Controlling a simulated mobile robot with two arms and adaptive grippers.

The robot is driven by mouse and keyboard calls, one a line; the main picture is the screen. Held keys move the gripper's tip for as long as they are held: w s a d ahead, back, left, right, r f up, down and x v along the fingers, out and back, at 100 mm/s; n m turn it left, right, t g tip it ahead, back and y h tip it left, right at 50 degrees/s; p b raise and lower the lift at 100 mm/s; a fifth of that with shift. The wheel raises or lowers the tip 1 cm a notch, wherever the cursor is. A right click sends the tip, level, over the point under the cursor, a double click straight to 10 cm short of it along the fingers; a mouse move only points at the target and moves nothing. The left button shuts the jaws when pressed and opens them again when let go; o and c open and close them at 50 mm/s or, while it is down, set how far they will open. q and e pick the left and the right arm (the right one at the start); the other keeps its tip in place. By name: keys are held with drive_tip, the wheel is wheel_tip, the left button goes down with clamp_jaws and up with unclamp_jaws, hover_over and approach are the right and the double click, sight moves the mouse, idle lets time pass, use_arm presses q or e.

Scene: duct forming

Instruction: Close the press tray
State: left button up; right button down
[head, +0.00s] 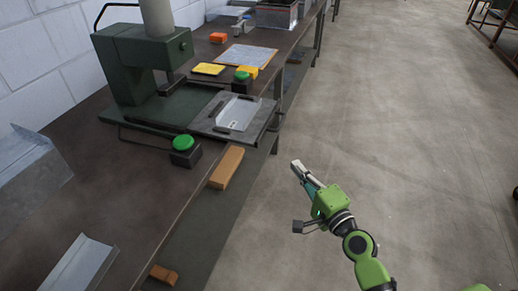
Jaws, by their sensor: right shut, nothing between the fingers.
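A dark green press (137,62) stands on the workbench at the upper left. Its grey tray (207,124) sticks out from the press toward the bench's front edge, so it stands pulled out. A bent light metal piece (238,113) lies on the tray. My right gripper (296,166) is shut and empty. It is over the floor, in front of the bench, right of and nearer than the tray, touching nothing. My left gripper is not in view.
Green push buttons (183,143) sit on black boxes on either side of the tray. Sheet metal pieces (82,262) lie at lower left. The floor (400,100) right of the bench is clear.

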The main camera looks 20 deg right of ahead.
drive_tip(key=p, duration=0.1)
approach(263, 137)
drive_tip(key=w+d, duration=0.2)
drive_tip(key=w, duration=0.1)
drive_tip(key=w+a, duration=0.1)
drive_tip(key=w+a+p, duration=0.1)
drive_tip(key=shift+w+a+r, duration=0.1)
drive_tip(key=shift+a+r, duration=0.1)
drive_tip(key=shift+a, duration=0.1)
drive_tip(key=shift+w+a+f, duration=0.1)
drive_tip(key=shift+w+a, duration=0.05)
drive_tip(key=shift+a, duration=0.15)
